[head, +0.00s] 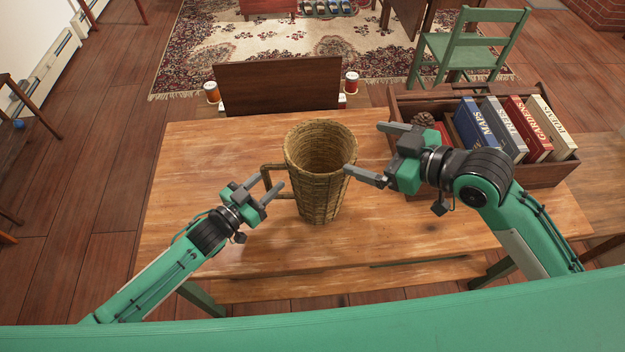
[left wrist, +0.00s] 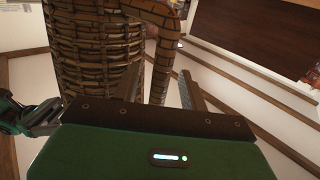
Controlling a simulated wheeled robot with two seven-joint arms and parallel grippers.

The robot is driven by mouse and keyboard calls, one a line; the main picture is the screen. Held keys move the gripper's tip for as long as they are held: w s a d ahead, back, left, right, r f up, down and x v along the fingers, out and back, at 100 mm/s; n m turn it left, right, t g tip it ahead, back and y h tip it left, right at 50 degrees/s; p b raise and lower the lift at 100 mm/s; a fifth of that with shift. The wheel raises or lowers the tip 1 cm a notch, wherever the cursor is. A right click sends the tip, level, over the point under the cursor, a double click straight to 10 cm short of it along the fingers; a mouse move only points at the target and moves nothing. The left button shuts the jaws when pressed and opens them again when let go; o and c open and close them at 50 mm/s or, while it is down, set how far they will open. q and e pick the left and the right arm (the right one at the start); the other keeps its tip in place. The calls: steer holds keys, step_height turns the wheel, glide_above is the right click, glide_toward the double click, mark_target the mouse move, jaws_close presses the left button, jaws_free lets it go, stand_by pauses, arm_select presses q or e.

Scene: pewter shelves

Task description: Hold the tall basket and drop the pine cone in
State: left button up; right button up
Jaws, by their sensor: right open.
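The tall woven basket (head: 318,195) stands upright on the wooden table, its open mouth facing up and its handle on the left side. My left gripper (head: 269,182) is open at the handle. In the left wrist view the handle (left wrist: 164,62) shows between the two spread fingers, with the basket wall (left wrist: 95,50) to the left; I see no clear grip on it. The pine cone (head: 423,119) lies in the left end of the wooden crate. My right gripper (head: 367,149) is open and empty, between basket and crate, one fingertip near the basket's right rim.
The wooden crate (head: 560,172) at the table's right also holds several upright books (head: 500,128) and a small red item beside the cone. A dark chair back (head: 278,85) stands at the far edge with two spools beside it. The table's left part (head: 190,165) is clear.

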arm_select(q)
steer(key=shift+s, duration=0.1)
steer(key=v, duration=1.2)
